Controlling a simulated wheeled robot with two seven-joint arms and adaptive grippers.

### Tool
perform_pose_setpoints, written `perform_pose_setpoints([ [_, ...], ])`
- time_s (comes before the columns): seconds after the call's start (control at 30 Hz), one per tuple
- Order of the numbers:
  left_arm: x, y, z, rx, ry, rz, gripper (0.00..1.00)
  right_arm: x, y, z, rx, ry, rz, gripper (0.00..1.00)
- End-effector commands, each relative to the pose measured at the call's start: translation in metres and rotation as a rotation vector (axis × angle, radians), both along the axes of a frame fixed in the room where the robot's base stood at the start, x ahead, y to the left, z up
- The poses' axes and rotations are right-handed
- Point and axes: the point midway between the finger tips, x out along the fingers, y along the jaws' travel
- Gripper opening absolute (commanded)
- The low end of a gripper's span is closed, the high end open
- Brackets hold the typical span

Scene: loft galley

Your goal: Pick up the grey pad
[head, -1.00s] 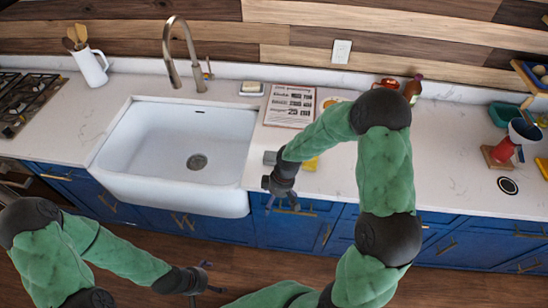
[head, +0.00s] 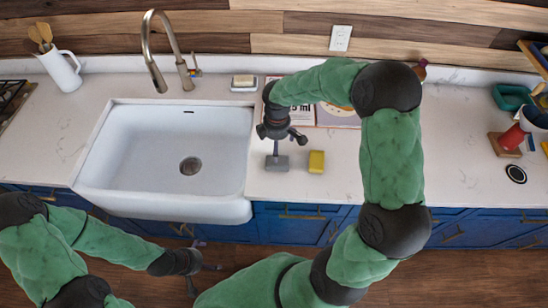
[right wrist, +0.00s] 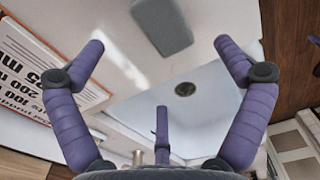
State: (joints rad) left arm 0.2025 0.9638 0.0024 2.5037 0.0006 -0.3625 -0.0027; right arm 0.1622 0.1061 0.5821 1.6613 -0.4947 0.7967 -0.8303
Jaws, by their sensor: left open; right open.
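The grey pad (head: 277,163) lies on the white counter just right of the sink, left of a yellow sponge (head: 316,161). In the right wrist view the grey pad (right wrist: 162,26) is at the top, beyond and between the spread purple fingers. My right gripper (head: 284,138) is open and empty, close to the pad on its wall side; its height above the counter is hard to judge. It also shows in the right wrist view (right wrist: 158,48). My left gripper (head: 203,277) is open and empty, low in front of the sink cabinet.
The white sink (head: 160,150) with its faucet (head: 165,50) is left of the pad. A printed sheet (head: 300,113), partly hidden by my right arm, lies behind. A soap dish (head: 244,82) is by the wall.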

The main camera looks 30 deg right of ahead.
Motion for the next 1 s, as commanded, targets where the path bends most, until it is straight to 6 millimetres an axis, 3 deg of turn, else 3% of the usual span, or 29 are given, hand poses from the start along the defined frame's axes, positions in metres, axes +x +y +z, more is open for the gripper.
perform_pose_setpoints([
  [0.2, 0.0, 0.0, -0.004, 0.0, 0.001, 0.0, 0.99, 0.0, 0.0, -0.033, 0.001, 0.002, -0.001, 1.0],
  [0.47, 0.0, 0.0, -0.005, 0.0, 0.0, 0.0, 0.99, 0.0, -0.001, -0.046, 0.001, 0.0, -0.001, 1.0],
  [0.8, 0.0, 0.0, -0.01, 0.0, 0.0, 0.0, 0.99, 0.001, -0.005, -0.089, 0.002, 0.001, -0.002, 1.0],
  [1.0, 0.0, 0.0, -0.01, 0.0, 0.0, 0.0, 0.99, 0.001, -0.005, -0.094, 0.001, -0.001, -0.001, 1.0],
])
